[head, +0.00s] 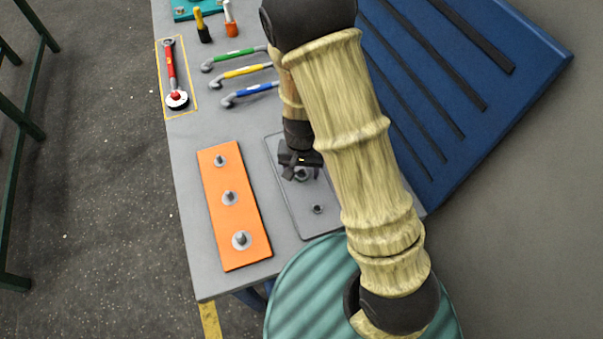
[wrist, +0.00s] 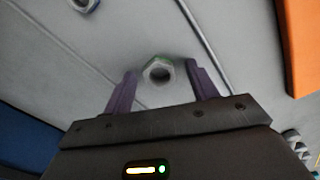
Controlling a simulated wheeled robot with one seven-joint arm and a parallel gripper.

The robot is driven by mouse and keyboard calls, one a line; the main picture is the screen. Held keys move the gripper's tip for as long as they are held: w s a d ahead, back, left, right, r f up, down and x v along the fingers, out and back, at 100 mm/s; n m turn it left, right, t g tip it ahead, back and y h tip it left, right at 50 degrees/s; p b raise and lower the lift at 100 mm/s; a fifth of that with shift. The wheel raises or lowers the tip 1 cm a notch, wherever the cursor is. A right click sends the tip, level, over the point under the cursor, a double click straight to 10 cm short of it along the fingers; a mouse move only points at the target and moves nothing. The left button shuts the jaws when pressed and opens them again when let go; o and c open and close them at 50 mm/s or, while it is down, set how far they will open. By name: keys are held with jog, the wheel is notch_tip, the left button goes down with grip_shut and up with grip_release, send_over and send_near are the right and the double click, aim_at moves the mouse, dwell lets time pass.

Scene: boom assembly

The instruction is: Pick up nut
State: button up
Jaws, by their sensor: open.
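A metal hex nut (wrist: 158,71) sits between the two purple fingers of my gripper (wrist: 160,88) in the wrist view. Gaps show between the nut and the fingers, so the gripper is open around it and not closed on it. In the head view my gripper (head: 299,168) points down over the grey outlined plate on the table, and a nut (head: 301,175) shows just under it, partly covered. A second nut (head: 318,209) lies on the same plate nearer the front; a nut also shows at the top left of the wrist view (wrist: 84,4).
An orange board (head: 233,206) with several bolts lies left of the plate. A blue slotted panel (head: 455,80) stands at the right. Bare grey table (head: 193,215) lies around the orange board.

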dwell(0.3)
jog(key=c, duration=1.1)
notch_tip(320, 180, up, 10)
jog(key=shift+r+p, duration=0.1)
jog(key=shift+p, duration=0.45)
jog(key=shift+c, duration=0.2)
